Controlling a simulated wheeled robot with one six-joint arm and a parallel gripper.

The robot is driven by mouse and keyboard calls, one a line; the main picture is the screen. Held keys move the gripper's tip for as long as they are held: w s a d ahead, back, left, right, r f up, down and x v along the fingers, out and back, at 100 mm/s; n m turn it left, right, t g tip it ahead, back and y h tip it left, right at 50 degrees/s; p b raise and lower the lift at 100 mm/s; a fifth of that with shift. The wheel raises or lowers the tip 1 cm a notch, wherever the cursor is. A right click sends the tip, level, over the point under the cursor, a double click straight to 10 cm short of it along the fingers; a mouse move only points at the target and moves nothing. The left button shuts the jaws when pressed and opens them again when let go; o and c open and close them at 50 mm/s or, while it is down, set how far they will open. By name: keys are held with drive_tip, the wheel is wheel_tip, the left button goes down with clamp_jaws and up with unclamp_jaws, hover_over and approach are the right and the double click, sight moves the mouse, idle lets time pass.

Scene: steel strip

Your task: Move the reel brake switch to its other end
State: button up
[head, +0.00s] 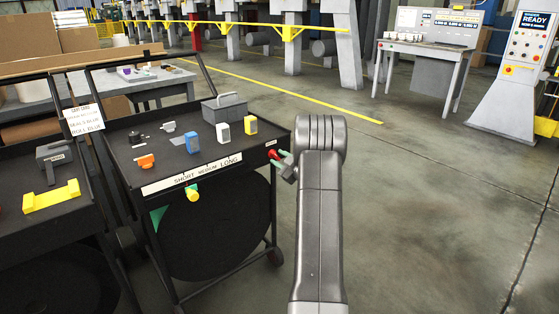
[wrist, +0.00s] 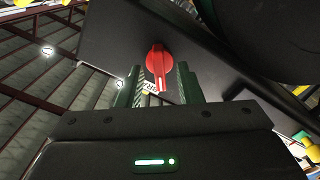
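In the wrist view a red switch knob (wrist: 158,65) sits on a dark panel (wrist: 120,42), its narrow end with a pale line pointing toward my gripper. A white label (wrist: 150,87) shows partly behind the fingers; its text is cut off. My gripper (wrist: 160,84) is open, with one finger on each side of the knob's lower end and gaps visible. I cannot tell how deep the fingers reach. In the head view my arm covers most of the gripper; small red and green parts (head: 284,165) show beside the cart's right front corner.
The black cart (head: 215,165) carries several small blocks and a grey toolbox (head: 224,107), with a dark reel (head: 215,235) beneath. Another cart (head: 45,225) stands left. A table (head: 425,47) and control console (head: 515,70) stand back right. The floor right of my arm is clear.

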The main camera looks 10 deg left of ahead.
drive_tip(key=shift+w+a, duration=0.15)
drive_tip(key=shift+a, duration=0.05)
clamp_jaws()
